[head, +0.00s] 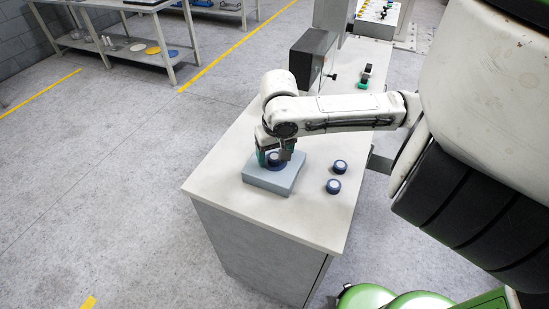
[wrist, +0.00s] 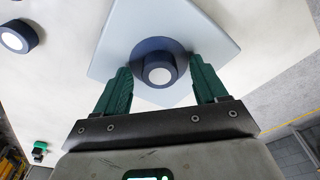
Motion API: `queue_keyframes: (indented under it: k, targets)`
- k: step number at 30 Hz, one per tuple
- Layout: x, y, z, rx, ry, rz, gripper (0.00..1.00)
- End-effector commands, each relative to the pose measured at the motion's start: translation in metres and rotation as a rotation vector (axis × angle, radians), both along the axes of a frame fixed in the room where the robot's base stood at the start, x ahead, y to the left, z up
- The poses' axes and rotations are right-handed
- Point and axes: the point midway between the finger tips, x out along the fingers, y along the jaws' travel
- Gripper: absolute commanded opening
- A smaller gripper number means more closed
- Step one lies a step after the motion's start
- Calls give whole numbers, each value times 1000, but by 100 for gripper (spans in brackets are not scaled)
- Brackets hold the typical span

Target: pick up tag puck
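A dark blue puck with a pale top (head: 275,157) sits on a wider dark blue round base on a grey-blue square block (head: 262,180). In the wrist view the puck (wrist: 160,73) lies between the two fingers, near their tips. My gripper (wrist: 161,66) points down over the block with its green fingers apart, one on each side of the puck. Gaps show between the fingers and the puck. In the head view my gripper (head: 274,155) partly hides the puck. Two similar pucks, one farther (head: 340,167) and one nearer (head: 333,186), stand on the bench to the right.
The block rests on a pale bench top (head: 225,180). A dark box-like device (head: 312,58) and a small green and black item (head: 365,76) stand farther back. The bench's front and left edges are close to the block. A shelf table (head: 125,50) stands far left.

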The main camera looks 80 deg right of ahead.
Motion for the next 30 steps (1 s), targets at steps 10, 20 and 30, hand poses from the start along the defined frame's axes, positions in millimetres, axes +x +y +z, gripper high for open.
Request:
queue_keyframes:
  k: [10, 20, 30]
  targets:
    - [0, 0, 0, 0, 0, 0, 38]
    - [0, 0, 1, 0, 0, 0, 7]
    - [3, -2, 4, 0, 0, 1, 7]
